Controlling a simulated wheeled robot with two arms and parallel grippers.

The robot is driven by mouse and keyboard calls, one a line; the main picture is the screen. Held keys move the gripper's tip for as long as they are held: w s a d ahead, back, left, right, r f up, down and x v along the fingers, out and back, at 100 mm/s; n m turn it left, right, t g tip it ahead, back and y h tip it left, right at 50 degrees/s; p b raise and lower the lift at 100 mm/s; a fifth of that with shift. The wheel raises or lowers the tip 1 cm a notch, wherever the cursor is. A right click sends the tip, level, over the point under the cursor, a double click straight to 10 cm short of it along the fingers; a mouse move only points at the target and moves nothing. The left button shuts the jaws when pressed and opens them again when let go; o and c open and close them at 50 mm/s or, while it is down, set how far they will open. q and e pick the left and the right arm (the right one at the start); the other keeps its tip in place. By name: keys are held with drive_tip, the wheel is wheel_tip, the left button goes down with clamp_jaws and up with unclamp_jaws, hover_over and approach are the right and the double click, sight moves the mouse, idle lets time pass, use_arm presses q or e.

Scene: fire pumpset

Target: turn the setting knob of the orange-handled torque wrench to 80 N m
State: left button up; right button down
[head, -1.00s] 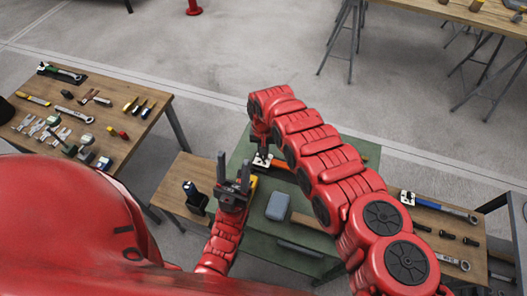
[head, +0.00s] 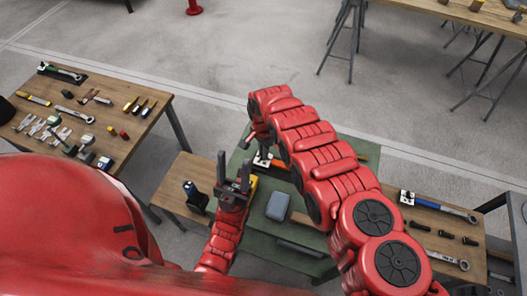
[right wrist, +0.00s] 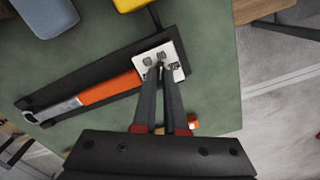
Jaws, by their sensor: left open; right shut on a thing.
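The orange-handled torque wrench (right wrist: 110,87) lies on a black mat (right wrist: 60,92) on the green tabletop in the right wrist view. A white plate (right wrist: 175,56) with small dark fittings sits at its handle end. In the right wrist view my right gripper (right wrist: 161,66) reaches over this plate, shut on the setting knob; its fingertips hide most of the knob. The scale is too small to read. In the head view the orange handle (head: 279,164) shows partly beside my right arm. My left gripper (head: 235,172) is open and empty, fingers upward, left of the wrench.
A blue-grey case (head: 277,206) and a yellow item (head: 252,184) lie on the green table (head: 262,237). A tool-covered wooden table (head: 150,125) stands left. Another wrench with a blue handle (head: 452,213) lies on the right bench.

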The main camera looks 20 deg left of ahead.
idle(0.4)
drive_tip(key=c, duration=1)
unclamp_jaws()
drive_tip(key=shift+o, duration=0.2)
